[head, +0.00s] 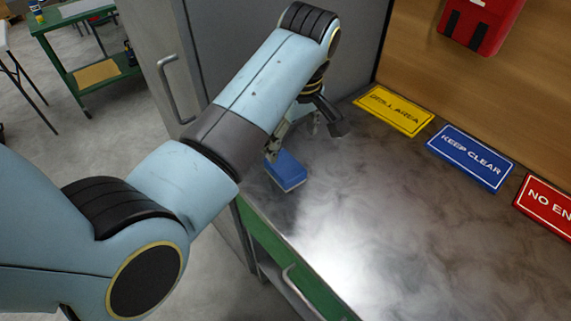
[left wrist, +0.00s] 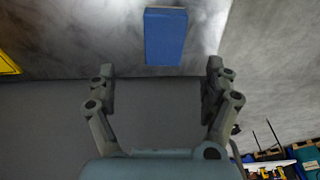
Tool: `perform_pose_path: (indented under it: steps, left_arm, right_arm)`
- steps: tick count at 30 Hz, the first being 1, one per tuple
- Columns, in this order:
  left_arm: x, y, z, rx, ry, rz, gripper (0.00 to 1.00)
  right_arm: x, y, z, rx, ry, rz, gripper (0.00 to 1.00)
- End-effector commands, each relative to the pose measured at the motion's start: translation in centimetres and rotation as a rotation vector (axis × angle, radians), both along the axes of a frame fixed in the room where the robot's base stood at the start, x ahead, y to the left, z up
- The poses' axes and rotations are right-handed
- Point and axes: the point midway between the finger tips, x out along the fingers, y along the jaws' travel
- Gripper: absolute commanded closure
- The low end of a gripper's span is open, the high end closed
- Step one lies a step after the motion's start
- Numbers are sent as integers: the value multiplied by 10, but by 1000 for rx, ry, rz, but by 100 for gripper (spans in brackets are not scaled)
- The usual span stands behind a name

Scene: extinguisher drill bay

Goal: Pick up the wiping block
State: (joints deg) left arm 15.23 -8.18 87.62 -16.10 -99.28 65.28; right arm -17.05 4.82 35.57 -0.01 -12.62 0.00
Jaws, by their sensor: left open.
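The wiping block (head: 287,169) is a blue block with a pale lower layer. It lies on the dark, smoky-patterned bench top (head: 370,220) near its front left edge. It also shows at the top of the left wrist view (left wrist: 166,36). My left gripper (head: 304,142) is open and empty, close to the block on its far side in the head view. In the left wrist view the two fingers (left wrist: 160,74) stand apart, and the block lies just beyond their tips, roughly centred between them. My right gripper is in neither view.
A yellow sign (head: 394,110), a blue "KEEP CLEAR" sign (head: 469,157) and a red sign (head: 548,207) line the bench's back edge by the wooden wall. A red case (head: 481,22) is on the wall. A grey cabinet (head: 225,45) borders the left end. The bench middle is clear.

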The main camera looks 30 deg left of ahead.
Motion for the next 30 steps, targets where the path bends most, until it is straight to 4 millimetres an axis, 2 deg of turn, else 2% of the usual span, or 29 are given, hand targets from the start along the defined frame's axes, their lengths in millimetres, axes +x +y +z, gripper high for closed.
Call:
perform_pose_path:
  steps: [3,11,19,23,30]
  left_arm:
    - [0,4,-22,1,4,-2,15]
    - [0,7,-48,0,4,-3,15]
    - [0,12,-88,1,2,-4,15]
    - [0,13,-95,0,0,-3,15]
    - [0,13,-95,0,0,-3,15]
  right_arm:
    - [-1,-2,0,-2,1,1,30]
    - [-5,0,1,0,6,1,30]
    - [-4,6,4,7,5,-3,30]
    - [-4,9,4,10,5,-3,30]
    - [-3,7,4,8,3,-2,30]
